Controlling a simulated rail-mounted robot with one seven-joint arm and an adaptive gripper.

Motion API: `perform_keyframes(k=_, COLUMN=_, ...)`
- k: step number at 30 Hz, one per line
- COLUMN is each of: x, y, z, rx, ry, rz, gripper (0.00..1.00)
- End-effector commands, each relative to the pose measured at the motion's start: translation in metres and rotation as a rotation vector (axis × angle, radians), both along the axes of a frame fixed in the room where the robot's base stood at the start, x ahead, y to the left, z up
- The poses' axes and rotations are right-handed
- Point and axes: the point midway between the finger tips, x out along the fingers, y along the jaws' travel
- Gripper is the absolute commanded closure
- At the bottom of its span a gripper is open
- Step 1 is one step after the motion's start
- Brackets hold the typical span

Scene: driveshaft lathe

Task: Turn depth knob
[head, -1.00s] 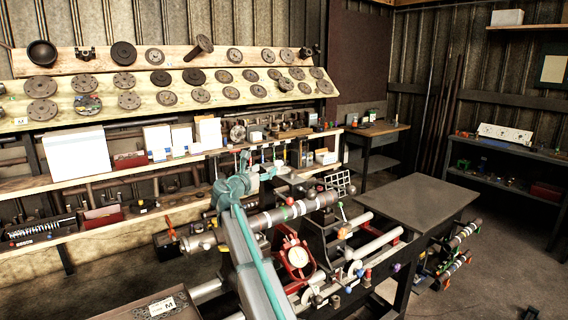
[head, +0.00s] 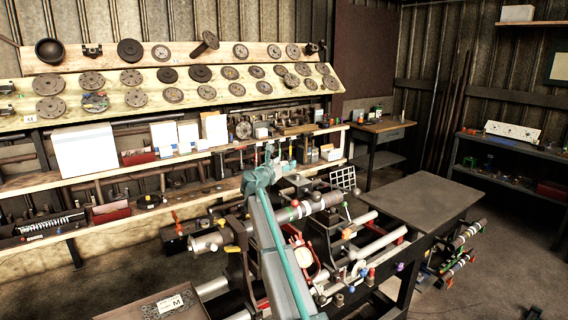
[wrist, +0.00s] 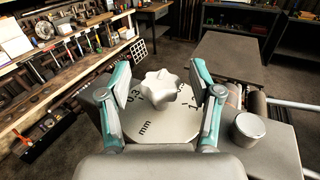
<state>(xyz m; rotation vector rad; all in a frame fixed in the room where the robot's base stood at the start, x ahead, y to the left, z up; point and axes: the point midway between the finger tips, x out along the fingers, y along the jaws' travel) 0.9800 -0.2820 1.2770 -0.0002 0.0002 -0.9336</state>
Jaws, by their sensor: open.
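The depth knob (wrist: 158,88) is a pale grey lobed knob in the middle of the wrist view. It sits on a round grey dial plate (wrist: 160,128) marked "mm", with numbers such as 0.3 and 1. My gripper (wrist: 157,96) is open, with one teal and grey finger on each side of the knob. Gaps show between the fingers and the knob, so no contact is seen.
A grey cylindrical cap (wrist: 248,128) stands right of the dial. A grey tabletop (head: 418,196) lies to the right. Shelves with discs and boxes line the back wall (head: 385,50).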

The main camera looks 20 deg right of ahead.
Motion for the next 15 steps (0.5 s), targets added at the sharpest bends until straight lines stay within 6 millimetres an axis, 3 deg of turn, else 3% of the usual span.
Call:
perform_keyframes(k=5, x=-0.0002, y=0.0001, z=-0.0001, rx=0.000, ry=0.000, rz=0.000, gripper=0.36)
perform_keyframes(k=15, x=-0.0003, y=0.0003, z=0.0001, rx=0.000, ry=0.000, rz=0.000, gripper=0.91)
